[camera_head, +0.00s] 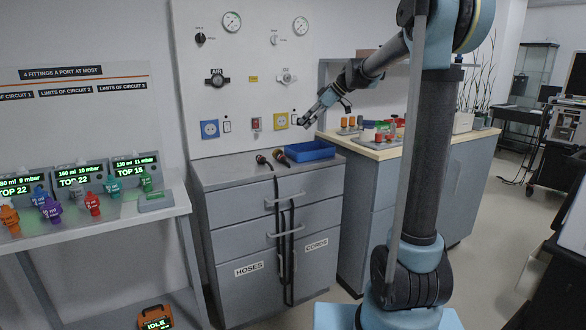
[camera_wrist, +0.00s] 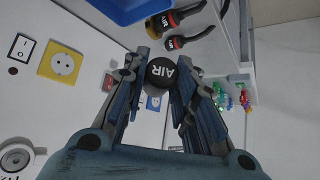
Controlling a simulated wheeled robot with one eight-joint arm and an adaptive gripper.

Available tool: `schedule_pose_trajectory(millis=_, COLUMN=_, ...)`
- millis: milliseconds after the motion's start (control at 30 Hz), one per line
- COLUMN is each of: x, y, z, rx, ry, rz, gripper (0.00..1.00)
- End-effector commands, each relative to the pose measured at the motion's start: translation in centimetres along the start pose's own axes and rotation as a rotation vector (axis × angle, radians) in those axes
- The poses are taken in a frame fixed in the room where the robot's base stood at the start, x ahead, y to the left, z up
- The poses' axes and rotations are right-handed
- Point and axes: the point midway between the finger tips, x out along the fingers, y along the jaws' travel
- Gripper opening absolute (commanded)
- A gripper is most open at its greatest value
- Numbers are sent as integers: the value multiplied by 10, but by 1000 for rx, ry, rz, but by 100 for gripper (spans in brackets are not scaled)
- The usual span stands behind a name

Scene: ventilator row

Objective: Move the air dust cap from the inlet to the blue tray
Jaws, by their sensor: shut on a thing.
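My gripper (camera_wrist: 160,85) is shut on a round black cap (camera_wrist: 160,70) marked AIR, which sits between the fingertips in the wrist view. In the head view my gripper (camera_head: 312,116) is in front of the wall panel, above the cabinet top; the cap is too small to make out there. The blue tray (camera_head: 310,151) lies on the cabinet below my gripper, and its edge shows at the top of the wrist view (camera_wrist: 130,10). The AIR inlet (camera_head: 217,79) is on the wall panel, left of my gripper.
Two dark hose ends with red parts (camera_head: 271,158) lie on the cabinet top (camera_head: 228,172) left of the tray. Sockets, including a yellow one (camera_head: 281,121), are on the wall behind. A wooden-topped counter (camera_head: 375,152) with small coloured items stands to the right.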

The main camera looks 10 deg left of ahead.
Motion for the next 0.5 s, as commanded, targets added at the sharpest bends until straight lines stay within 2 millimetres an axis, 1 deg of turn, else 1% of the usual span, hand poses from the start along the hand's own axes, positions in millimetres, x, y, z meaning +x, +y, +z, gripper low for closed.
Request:
schedule_pose_trajectory(millis=333, x=1, y=-1, z=-1, rx=-1, ry=0, rz=-1, gripper=0)
schedule_pose_trajectory(millis=500, x=3, y=0, z=2, rx=0, ry=0, rz=0, gripper=0)
